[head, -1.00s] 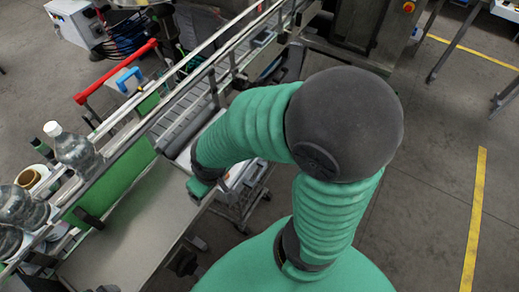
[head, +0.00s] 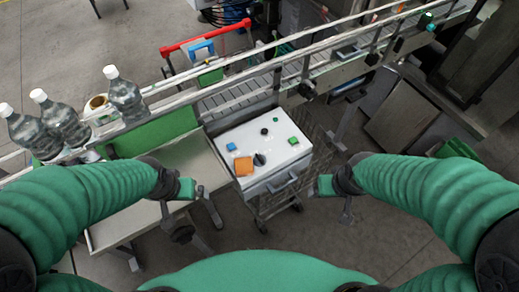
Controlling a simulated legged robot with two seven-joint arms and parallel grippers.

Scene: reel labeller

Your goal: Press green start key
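A white control box (head: 250,137) stands right of centre in the head view, its top facing up. A square green key (head: 293,141) sits near its right edge, and a smaller round green button (head: 276,119) sits near its back edge. I cannot read any label to tell which is the start key. My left gripper (head: 192,206) hangs to the left and front of the box, over the metal table edge. My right gripper (head: 331,200) is to the right and front of the box. Both are apart from the keys and appear empty. Their finger gaps are unclear.
The box top also carries a blue key (head: 231,146), an orange block (head: 243,167) and a black knob (head: 259,159). A conveyor (head: 240,95) with rails runs behind. Bottles (head: 125,94) stand at left. A metal table (head: 130,195) lies left of the box.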

